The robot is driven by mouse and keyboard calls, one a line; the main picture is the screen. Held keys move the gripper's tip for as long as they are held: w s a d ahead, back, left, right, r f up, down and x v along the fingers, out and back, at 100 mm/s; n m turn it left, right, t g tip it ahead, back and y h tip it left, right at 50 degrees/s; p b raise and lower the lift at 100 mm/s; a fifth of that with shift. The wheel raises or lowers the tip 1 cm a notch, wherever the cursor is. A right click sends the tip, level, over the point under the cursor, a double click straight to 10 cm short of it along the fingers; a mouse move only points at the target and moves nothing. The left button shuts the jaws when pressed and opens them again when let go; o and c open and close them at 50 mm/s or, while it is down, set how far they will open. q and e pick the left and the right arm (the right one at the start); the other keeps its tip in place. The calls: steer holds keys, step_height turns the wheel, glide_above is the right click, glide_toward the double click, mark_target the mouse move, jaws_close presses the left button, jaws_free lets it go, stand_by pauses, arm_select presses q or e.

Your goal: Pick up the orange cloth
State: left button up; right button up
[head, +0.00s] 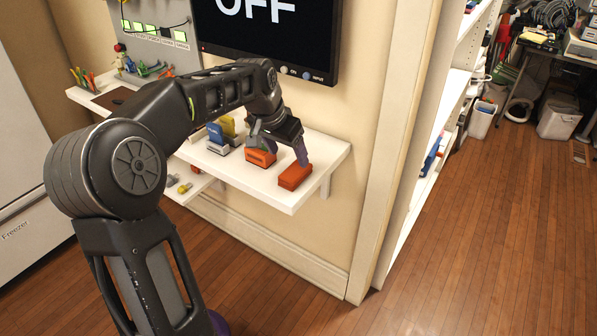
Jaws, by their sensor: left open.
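A flat orange-red block-shaped thing (295,176), which could be the folded orange cloth, lies at the right end of the white wall shelf (325,155). A second orange thing (261,158) with a dark mark on its front sits just left of it. I cannot tell for sure which is cloth. My left gripper (285,153) points down over the shelf, open. One finger is at the back edge of the right orange thing; the other is near the left one. Whether they touch is unclear. My right gripper is not in view.
Blue and yellow items (218,135) stand on the shelf left of the gripper. A wall screen (265,35) reading OFF hangs above. A door frame (388,150) and white shelving stand to the right. The wooden floor (480,240) at right is clear.

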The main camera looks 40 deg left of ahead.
mark_target(294, 171)
arm_select(q)
steer(key=shift+x, duration=1.35)
steer(key=x, duration=0.5)
steer(key=shift+s+p, duration=0.15)
steer(key=shift+p, duration=0.25)
steer(key=shift+f, duration=0.15)
steer(key=shift+f, duration=0.25)
steer(key=c, duration=1.4)
